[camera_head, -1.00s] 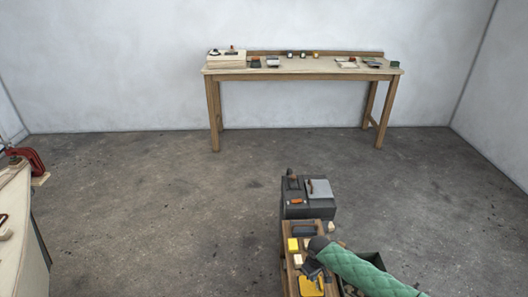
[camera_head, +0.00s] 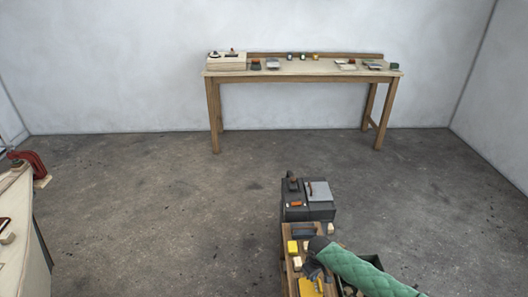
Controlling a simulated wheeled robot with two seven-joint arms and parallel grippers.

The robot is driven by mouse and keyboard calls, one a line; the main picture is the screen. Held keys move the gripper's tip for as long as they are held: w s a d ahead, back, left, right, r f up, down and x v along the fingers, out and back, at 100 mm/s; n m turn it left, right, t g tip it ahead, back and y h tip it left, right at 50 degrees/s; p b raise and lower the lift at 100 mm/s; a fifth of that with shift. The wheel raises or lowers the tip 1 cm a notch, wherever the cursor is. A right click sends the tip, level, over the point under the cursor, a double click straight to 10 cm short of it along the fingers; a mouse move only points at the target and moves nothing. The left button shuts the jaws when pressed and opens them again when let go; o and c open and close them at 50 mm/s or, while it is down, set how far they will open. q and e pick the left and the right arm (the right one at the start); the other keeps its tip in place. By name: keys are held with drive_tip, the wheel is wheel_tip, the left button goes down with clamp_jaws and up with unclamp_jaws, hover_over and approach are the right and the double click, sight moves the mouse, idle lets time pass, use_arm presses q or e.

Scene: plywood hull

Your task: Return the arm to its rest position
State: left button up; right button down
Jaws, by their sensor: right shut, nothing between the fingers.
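My right arm, in a green quilted sleeve, comes in from the lower right of the head view. My right gripper (camera_head: 316,272) is small and dark at the end of it, shut and empty. It is over a wooden tray (camera_head: 287,268), close to a yellow item (camera_head: 309,288); I cannot tell whether they touch. My left arm and gripper are not in view.
A dark toolbox (camera_head: 308,211) stands beyond the tray. A workbench (camera_head: 300,76) with several small items stands against the back wall. A bench with a red clamp (camera_head: 30,161) is at the left edge. The floor between is clear.

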drive_tip(key=shift+r, duration=0.1)
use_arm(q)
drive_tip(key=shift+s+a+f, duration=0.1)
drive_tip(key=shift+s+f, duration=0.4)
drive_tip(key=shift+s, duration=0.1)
use_arm(e)
drive_tip(key=shift+w+a, duration=0.1)
